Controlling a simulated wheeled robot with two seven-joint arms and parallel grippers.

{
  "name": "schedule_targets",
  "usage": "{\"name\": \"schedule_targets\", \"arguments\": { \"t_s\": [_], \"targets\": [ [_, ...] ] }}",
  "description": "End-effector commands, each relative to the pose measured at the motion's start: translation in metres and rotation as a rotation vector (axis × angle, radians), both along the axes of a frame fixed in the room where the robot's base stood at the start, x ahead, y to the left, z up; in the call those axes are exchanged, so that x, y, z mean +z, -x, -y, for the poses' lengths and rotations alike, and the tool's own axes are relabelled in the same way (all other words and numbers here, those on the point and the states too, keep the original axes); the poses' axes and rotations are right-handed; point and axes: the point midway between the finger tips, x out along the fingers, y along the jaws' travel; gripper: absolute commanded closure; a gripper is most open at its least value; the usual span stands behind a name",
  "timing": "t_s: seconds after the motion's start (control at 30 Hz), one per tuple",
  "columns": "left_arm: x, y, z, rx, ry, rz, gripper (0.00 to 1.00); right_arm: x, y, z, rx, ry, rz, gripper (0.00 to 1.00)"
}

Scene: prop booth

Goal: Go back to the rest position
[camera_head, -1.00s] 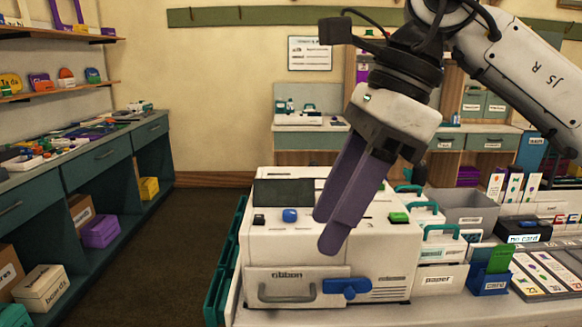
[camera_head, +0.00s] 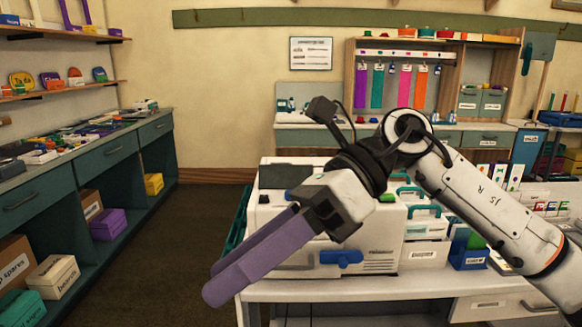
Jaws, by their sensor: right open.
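My right gripper (camera_head: 232,280) reaches in from the right, in front of the white ribbon machine (camera_head: 400,245). Its two purple fingers point down and to the left, past the table's left front edge. They hold nothing that I can see, though they overlap in this view and the gap is hard to make out. The gripper and its wrist hide much of the machine's front and top. My left gripper is not in view.
The white table (camera_head: 400,290) carries the machine, a white paper box (camera_head: 425,255) and a blue card holder (camera_head: 468,258). Green shelving with drawers (camera_head: 105,160) lines the left wall. The brown floor (camera_head: 190,220) between is clear.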

Motion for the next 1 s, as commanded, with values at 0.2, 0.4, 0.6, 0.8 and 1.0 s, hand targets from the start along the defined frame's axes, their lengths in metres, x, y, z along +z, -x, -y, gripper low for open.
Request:
{"name": "schedule_targets", "arguments": {
  "t_s": [0.2,0.4,0.6,0.8,1.0],
  "targets": [
    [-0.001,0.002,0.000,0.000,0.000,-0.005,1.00,0.009,0.005,-0.033,-0.117,-0.398,-0.477,0.59],
    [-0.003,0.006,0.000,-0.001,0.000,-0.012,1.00,0.004,-0.040,-0.017,-0.342,-0.731,-0.987,0.59],
    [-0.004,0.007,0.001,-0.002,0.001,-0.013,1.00,-0.068,-0.102,0.036,-0.659,-0.989,-1.517,0.59],
    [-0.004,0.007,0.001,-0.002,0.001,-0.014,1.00,-0.202,-0.121,0.102,-1.041,-1.161,-2.011,0.59],
    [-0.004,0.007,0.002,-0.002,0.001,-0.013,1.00,-0.339,-0.078,0.156,-1.424,-1.238,-2.401,0.59]
  ]
}}
